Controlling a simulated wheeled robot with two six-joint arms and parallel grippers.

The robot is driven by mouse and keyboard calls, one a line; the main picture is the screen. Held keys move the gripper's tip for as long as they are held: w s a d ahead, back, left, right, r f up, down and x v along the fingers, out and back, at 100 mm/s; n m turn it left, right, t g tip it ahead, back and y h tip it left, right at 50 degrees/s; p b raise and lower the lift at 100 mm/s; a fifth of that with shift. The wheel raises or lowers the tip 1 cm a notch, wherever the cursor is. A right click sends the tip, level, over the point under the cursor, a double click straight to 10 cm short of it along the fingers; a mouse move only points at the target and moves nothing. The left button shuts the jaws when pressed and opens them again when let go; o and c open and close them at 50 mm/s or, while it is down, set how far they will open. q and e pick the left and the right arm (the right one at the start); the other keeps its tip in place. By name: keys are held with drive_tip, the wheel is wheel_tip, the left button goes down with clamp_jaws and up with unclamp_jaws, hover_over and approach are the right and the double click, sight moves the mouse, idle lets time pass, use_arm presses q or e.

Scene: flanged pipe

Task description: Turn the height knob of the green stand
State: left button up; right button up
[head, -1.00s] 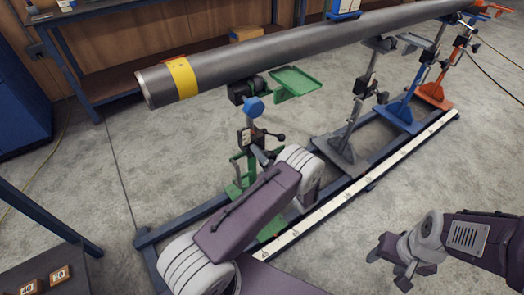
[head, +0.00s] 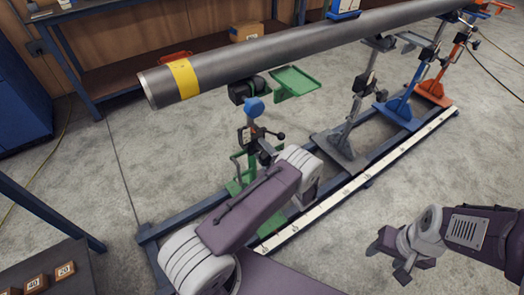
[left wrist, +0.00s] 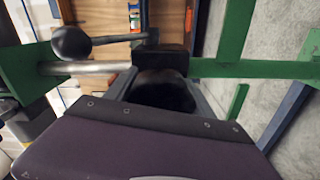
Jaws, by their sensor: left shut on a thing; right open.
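The green stand (head: 235,187) stands under the near, yellow-banded end of the grey pipe (head: 220,75). It also shows in the left wrist view as green bars (left wrist: 245,69). A dark round knob (left wrist: 165,92) sits between the jaws of my left gripper (left wrist: 163,100), which is shut on it. A black ball-ended lever (left wrist: 72,43) is beside it, above a steel rod. In the head view, my left forearm hides most of this gripper and the knob. My right gripper (head: 387,266) is open and empty over the floor at lower right.
Grey (head: 340,150), blue (head: 400,110) and orange (head: 434,92) stands follow along the floor rail, which has a white scale strip (head: 330,200). A green tray (head: 296,80) is near the pipe. Numbered blocks (head: 64,270) lie at lower left.

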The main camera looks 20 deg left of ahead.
use_arm(q)
drive_tip(key=shift+m, duration=1.3)
drive_tip(key=o, duration=1.4)
drive_tip(key=shift+c, duration=0.2)
drive_tip(key=p+v, duration=0.1)
drive_tip(key=v, duration=0.8)
drive_tip(key=shift+p, duration=0.3)
drive_tip(key=shift+s, duration=0.1)
